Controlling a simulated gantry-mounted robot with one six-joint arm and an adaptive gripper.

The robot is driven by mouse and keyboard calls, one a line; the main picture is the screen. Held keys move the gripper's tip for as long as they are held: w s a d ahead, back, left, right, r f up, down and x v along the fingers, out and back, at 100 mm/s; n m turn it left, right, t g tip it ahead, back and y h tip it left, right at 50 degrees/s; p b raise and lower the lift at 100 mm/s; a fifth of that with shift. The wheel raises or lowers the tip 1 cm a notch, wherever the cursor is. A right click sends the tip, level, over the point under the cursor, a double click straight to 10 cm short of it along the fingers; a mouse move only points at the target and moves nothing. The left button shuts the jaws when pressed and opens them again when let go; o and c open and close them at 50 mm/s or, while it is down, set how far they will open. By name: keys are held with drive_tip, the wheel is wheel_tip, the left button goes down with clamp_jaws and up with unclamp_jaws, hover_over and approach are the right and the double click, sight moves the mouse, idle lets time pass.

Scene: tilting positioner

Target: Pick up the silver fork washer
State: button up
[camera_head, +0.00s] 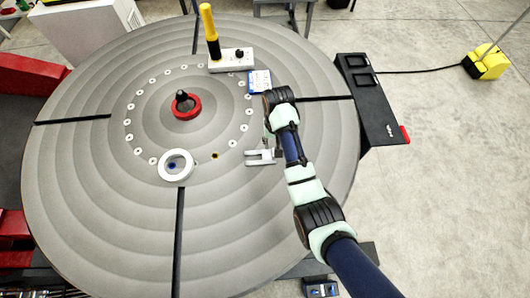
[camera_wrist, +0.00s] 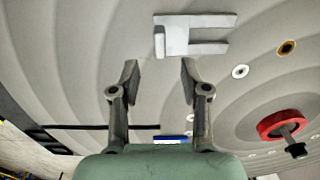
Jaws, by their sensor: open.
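The silver fork washer (camera_head: 262,161) lies flat on the round grey table, right of and below its centre in the head view. Its two prongs point left there. In the wrist view the fork washer (camera_wrist: 177,38) lies beyond my fingertips, slightly right of the middle, with its prongs pointing right. My gripper (camera_wrist: 158,78) is open, with nothing between its fingers. In the head view my gripper (camera_head: 268,140) is close to the washer and partly hidden by my arm. I cannot tell the exact height above the table.
A red ring with a black knob (camera_head: 186,108) stands at the table's centre. A white ring (camera_head: 163,172) lies to the left. A white block (camera_head: 232,60) with a yellow-and-black handle (camera_head: 209,25) and a blue-white card (camera_head: 259,82) lie behind. Dark slots cross the table.

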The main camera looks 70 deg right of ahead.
drive_tip(key=shift+s+d+f, duration=0.1)
drive_tip(key=shift+s, duration=0.05)
wheel_tip(320, 180, down, 2)
drive_tip(key=shift+f, duration=0.25)
wheel_tip(320, 180, down, 5)
drive_tip(key=shift+f+b, duration=0.15)
drive_tip(key=shift+b, duration=0.3)
clamp_jaws()
drive_tip(key=shift+w, duration=0.2)
